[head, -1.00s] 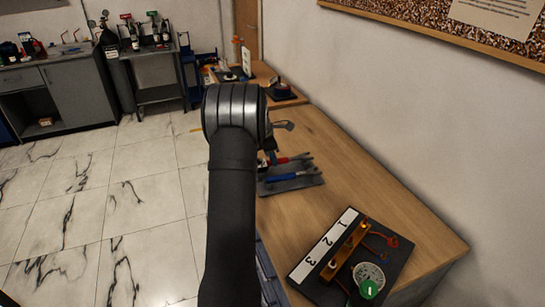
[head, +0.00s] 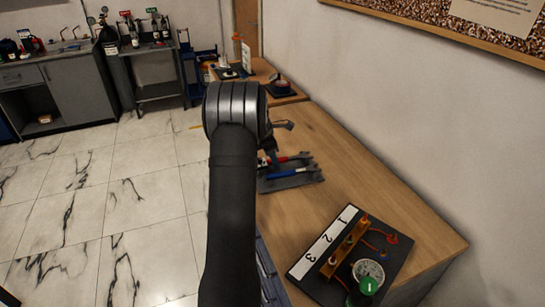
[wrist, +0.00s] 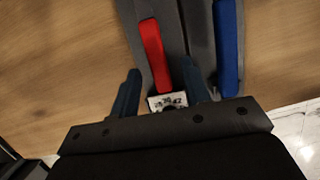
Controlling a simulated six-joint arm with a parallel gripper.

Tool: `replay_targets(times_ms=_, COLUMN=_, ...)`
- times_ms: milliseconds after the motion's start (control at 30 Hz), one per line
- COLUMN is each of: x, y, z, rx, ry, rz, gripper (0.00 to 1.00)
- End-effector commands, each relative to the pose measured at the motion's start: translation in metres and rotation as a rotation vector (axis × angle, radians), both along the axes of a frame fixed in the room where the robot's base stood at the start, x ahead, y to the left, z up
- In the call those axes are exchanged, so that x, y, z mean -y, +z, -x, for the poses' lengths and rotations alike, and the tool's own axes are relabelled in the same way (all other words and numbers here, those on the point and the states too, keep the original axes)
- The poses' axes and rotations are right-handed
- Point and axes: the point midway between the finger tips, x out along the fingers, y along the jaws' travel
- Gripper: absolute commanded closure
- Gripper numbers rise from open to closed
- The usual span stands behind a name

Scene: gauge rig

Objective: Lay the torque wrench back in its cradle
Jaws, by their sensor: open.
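A red-handled tool (wrist: 152,55) and a blue-handled tool (wrist: 228,50) lie side by side on a dark grey holder (head: 312,179) on the wooden bench. In the head view the red handle (head: 292,159) is behind the blue handle (head: 284,175). I cannot tell which one is the torque wrench. My gripper (wrist: 163,82) is open, its two blue fingers on either side of the lower end of the red handle. A small patterned white label (wrist: 167,101) shows between the fingers. The blue handle is outside them, to the right. In the head view my arm hides most of the gripper.
A black board (head: 318,290) with a 1-2-3 strip, an orange block and a round gauge (head: 369,270) with a green knob sits at the bench's near end. The bench (head: 370,185) between is clear. A wall borders the right; tiled floor lies left.

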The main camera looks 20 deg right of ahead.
Motion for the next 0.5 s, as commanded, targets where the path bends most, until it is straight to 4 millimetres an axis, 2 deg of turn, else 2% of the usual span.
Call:
replay_targets(times_ms=167, x=-0.005, y=0.02, z=-0.001, rx=0.004, ry=0.001, rz=0.002, gripper=0.57)
replay_targets(times_ms=500, x=-0.027, y=0.098, z=-0.003, rx=0.007, ry=0.001, rz=0.002, gripper=0.57)
